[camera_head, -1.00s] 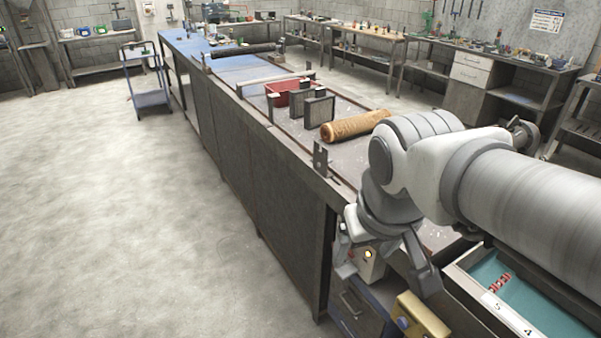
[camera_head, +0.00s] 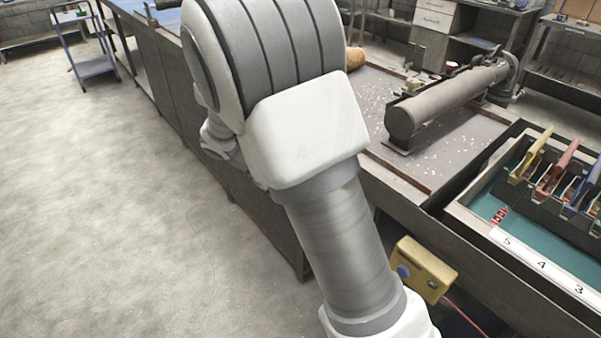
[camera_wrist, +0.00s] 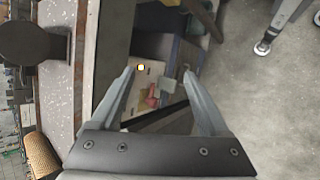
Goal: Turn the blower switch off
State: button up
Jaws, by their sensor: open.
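A pale switch box (camera_wrist: 158,76) shows in the wrist view between my fingers, with a lit yellow-white lamp and a red part (camera_wrist: 152,97) on its face. I take it as the blower switch; its exact position cannot be read. My gripper (camera_wrist: 158,71) is open, with one finger on each side of the box face and nothing between them held. Contact with the box cannot be told. In the head view my arm hides the gripper and the box.
A yellow box (camera_head: 424,268) with a blue button is on the bench front. A grey cylinder (camera_head: 440,107) lies on the bench beside a teal-lined tray (camera_head: 545,232) with coloured-handled tools. A brown roll (camera_wrist: 40,155) lies on the bench.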

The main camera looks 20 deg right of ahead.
jog(key=w+a+f+n+t+h+b, duration=0.2)
jog(key=w+f+n+t+h, duration=0.1)
jog(key=f, duration=0.4)
jog(key=w+a+f+n+t+h+b, duration=0.2)
jog(key=w+f+b, duration=0.15)
jog(key=f, duration=0.45)
jog(key=w+a+f+n+t+h+b, duration=0.1)
jog(key=w+a+f+n+t+h, duration=0.2)
jog(key=f, duration=0.4)
jog(key=b+x, duration=0.1)
jog(key=x, duration=0.8)
jog(key=b+x, duration=0.2)
jog(key=x, duration=0.7)
jog(key=shift+w+d+f, duration=0.2)
jog(key=shift+d, duration=0.05)
jog(key=shift+c, duration=0.3)
grip_shut()
